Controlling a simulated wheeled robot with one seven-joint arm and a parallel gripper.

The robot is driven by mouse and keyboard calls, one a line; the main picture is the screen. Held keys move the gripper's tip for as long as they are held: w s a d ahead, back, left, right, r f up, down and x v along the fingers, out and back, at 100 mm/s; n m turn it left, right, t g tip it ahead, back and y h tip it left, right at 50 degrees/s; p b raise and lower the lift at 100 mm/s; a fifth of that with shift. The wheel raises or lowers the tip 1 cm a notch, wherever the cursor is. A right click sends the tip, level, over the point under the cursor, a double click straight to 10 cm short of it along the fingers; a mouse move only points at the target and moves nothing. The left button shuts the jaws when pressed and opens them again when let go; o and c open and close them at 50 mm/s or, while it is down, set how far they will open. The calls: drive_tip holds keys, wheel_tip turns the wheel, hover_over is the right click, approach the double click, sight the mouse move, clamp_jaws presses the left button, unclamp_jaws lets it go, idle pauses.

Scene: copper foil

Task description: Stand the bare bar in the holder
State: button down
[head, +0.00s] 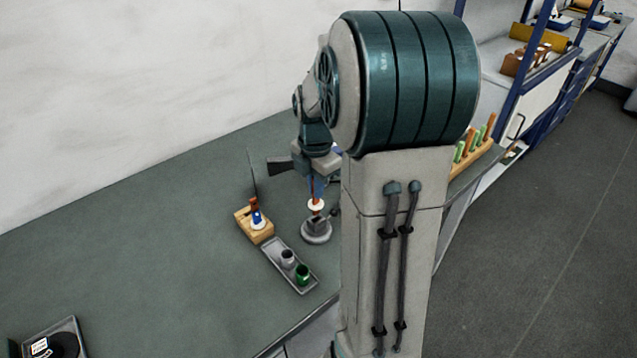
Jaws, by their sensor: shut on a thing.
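My gripper (318,178) points down over the bench and is shut on a thin reddish-brown bar (316,193). A white ring (316,205) sits around or just in front of the bar's lower part. Directly below is a round dark grey holder (316,233) on the bench. Whether the bar's lower end touches the holder or is inside it, I cannot tell. My fingertips are small and partly hidden by the arm. To the left, a wooden block (264,235) carries a red and blue upright piece (255,211) with a white ring at its foot.
A grey tray (302,288) in front of the holder has a grey cup (287,258) and a green cup (303,273). A wooden rack (459,182) with green and brown rods stands at right, partly behind my arm.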

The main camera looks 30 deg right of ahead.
sight(316, 204)
drive_tip(key=shift+f, duration=0.2)
drive_tip(key=shift+s+f+b, duration=0.1)
drive_tip(key=shift+f+b, duration=0.2)
drive_tip(key=shift+b, duration=0.05)
drive_tip(key=shift+f+b, duration=0.35)
drive_tip(key=shift+f, duration=0.25)
idle(0.7)
drive_tip(key=shift+f+b, duration=0.35)
drive_tip(key=shift+f, duration=0.15)
drive_tip(key=shift+f, duration=0.25)
idle(0.3)
drive_tip(key=shift+f+b, duration=0.4)
drive_tip(key=c, duration=1.5)
unclamp_jaws()
drive_tip(key=shift+r, duration=0.1)
